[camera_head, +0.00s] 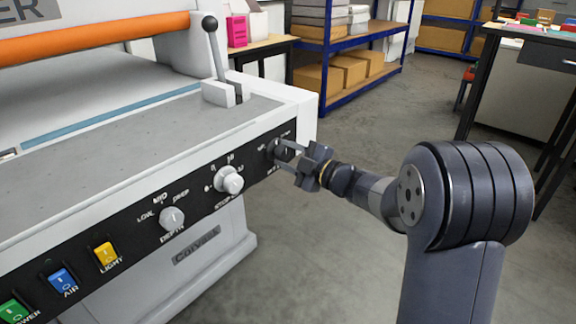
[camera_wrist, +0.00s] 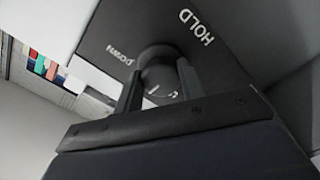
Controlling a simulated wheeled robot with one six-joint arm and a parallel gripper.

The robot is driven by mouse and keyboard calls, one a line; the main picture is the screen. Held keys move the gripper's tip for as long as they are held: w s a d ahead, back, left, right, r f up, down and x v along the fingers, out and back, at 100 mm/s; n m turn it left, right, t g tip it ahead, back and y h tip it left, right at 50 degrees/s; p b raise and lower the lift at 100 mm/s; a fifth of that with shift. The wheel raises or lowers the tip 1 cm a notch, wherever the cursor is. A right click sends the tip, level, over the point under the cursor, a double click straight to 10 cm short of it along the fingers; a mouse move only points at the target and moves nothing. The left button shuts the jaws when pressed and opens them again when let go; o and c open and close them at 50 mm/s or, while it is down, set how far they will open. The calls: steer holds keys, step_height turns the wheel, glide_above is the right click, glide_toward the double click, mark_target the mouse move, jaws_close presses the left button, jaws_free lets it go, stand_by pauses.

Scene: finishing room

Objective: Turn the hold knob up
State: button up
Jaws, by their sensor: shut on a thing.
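The hold knob (camera_head: 274,148) is a dark round knob at the right end of the machine's black control panel (camera_head: 130,236). My gripper (camera_head: 284,153) reaches it from the right and is shut on it. In the wrist view the knob (camera_wrist: 157,62) sits between the two fingers of my gripper (camera_wrist: 158,82). The words HOLD and DOWN show on the panel around it. A small white mark shows low between the fingers. The fingers partly hide the knob, so its exact setting is unclear.
Left of it on the panel are the stop knob (camera_head: 230,180), the depth knob (camera_head: 172,218) and yellow, blue and green switches. A ball-topped lever (camera_head: 217,50) stands above. Blue shelving (camera_head: 327,50) with boxes is behind.

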steer(key=n+b, duration=0.3)
steer(key=n, duration=0.1)
steer(key=n+b, duration=0.2)
steer(key=shift+f+b, duration=0.25)
steer(key=shift+b, duration=0.05)
steer(key=n+b, duration=0.4)
steer(key=n, duration=0.2)
steer(key=shift+r, duration=0.2)
steer(key=o, duration=1)
steer(key=shift+r, duration=0.1)
steer(key=shift+p+v, duration=1.15)
steer(key=shift+v, duration=4.3)
